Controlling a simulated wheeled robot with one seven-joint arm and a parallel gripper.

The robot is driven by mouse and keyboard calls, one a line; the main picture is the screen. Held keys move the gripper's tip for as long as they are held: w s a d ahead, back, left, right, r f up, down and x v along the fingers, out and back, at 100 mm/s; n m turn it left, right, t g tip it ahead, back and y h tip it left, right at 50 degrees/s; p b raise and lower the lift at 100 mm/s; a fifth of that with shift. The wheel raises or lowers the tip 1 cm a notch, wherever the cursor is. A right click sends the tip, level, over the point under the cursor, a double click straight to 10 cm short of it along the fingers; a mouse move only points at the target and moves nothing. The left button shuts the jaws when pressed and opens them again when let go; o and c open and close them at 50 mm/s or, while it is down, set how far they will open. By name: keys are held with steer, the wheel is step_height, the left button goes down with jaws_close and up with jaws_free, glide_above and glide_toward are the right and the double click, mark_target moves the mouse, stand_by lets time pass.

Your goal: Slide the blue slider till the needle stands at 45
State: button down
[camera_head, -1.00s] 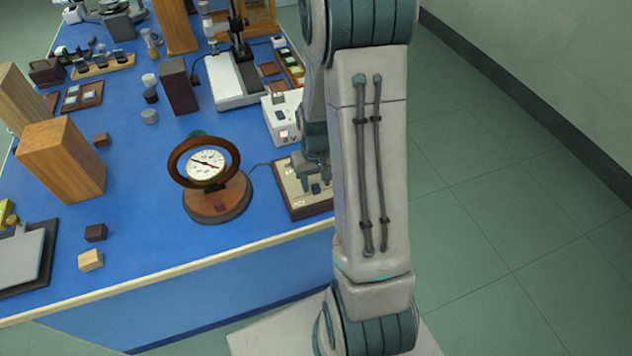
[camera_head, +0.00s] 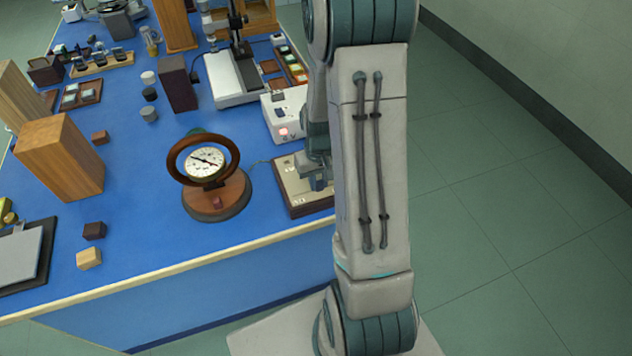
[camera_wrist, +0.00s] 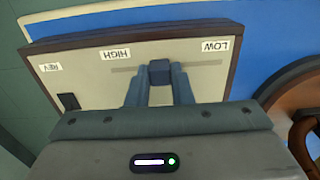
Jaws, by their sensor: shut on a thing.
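The blue slider (camera_wrist: 159,70) is a small dark blue block in a slot on the cream control panel (camera_wrist: 95,82). In the wrist view the slot runs between the labels HIGH, to the left, and LOW, to the right, both upside down. The slider stands between them. My gripper (camera_wrist: 159,84) is shut on the slider, one finger on each side. In the head view the panel (camera_head: 292,190) is partly behind my arm. The round dial (camera_head: 205,161) with white face and dark needle stands left of the panel; its numbers are too small to read.
A black switch (camera_wrist: 68,101) marked REV sits on the panel. A white box (camera_head: 284,113) with a red light stands behind the panel. The dial's round wooden base (camera_head: 232,197) is close to the panel's left. Wooden blocks stand farther left on the blue bench (camera_head: 150,205).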

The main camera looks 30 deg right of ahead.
mark_target(319, 182)
steer(key=c, duration=1.3)
jaws_free()
step_height(319, 182, up, 14)
steer(key=shift+f+b, duration=0.1)
steer(key=shift+b, duration=0.25)
steer(key=s+a+r+t, duration=0.1)
steer(key=s+a+r, duration=0.1)
steer(key=s+a, duration=0.1)
steer(key=s+a+r+t, duration=0.1)
steer(key=s+a+r, duration=0.2)
steer(key=s, duration=0.3)
steer(key=s+a+r+n+t, duration=0.1)
steer(key=s+a+r, duration=0.1)
steer(key=s+a, duration=0.2)
steer(key=shift+s+a+r, duration=0.25)
steer(key=shift+s+r, duration=0.1)
steer(key=shift+s, duration=0.05)
